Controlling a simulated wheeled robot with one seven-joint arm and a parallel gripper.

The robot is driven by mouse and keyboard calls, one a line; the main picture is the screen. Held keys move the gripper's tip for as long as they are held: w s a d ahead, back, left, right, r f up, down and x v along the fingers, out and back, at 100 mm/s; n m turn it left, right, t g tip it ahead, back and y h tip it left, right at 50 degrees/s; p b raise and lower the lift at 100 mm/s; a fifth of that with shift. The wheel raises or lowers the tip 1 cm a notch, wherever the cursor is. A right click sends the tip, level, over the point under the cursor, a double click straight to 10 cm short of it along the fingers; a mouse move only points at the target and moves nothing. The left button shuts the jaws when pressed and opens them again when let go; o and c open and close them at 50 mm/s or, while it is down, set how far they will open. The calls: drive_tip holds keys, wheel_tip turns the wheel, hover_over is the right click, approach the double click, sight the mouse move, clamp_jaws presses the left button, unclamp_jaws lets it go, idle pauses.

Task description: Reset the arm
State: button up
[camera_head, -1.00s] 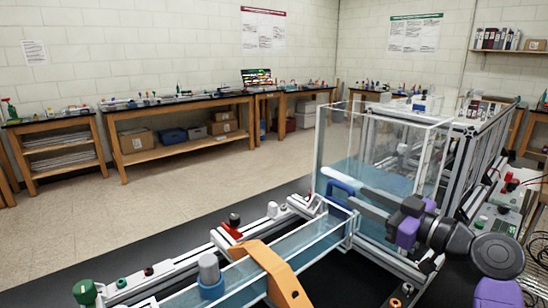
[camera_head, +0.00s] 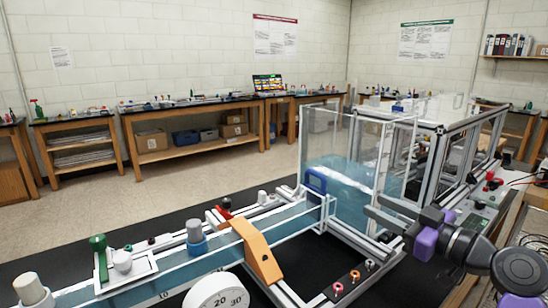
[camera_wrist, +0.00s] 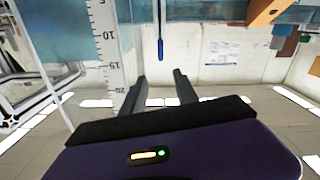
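My gripper (camera_head: 375,206) is at the right in the head view, in front of the clear tank, with purple and dark grey arm links behind it. Its two dark fingers stand apart with nothing between them in the wrist view (camera_wrist: 160,78). A blue handle (camera_head: 316,181) sits upright at the junction of the clear channel and the tank. It is to the left of my fingertips, with a visible gap. A thin blue upright piece (camera_wrist: 161,48), probably this handle edge-on, shows beyond the fingers in the wrist view.
The clear tank (camera_head: 345,150) of bluish water stands in an extrusion frame. The water channel (camera_head: 290,220) runs left under an orange bracket (camera_head: 256,250). Colored knobs (camera_head: 354,275) lie on the rail below my gripper. A ruler scale (camera_wrist: 104,45) is left in the wrist view.

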drive_tip(key=d+r+m+t+h, duration=0.1)
drive_tip(key=d+m+t+h, duration=0.3)
drive_tip(key=d+m+h, duration=0.25)
drive_tip(key=s+d+f+m+h, duration=0.1)
drive_tip(key=s+f+m+h, duration=0.5)
drive_tip(key=s+f, duration=0.6)
drive_tip(key=s+a+f+n+g, duration=0.1)
drive_tip(key=s+a+f, duration=0.2)
drive_tip(key=s, duration=1)
drive_tip(key=s+a+f+n+g+y, duration=0.1)
drive_tip(key=s+a+f, duration=0.2)
drive_tip(key=s, duration=0.9)
drive_tip(key=s+a+f+n+g+y, duration=0.1)
drive_tip(key=s+a+f, duration=0.3)
drive_tip(key=s, duration=0.9)
drive_tip(key=shift+s+a+g, duration=0.35)
drive_tip(key=shift+a+g, duration=0.1)
drive_tip(key=shift+g, duration=0.05)
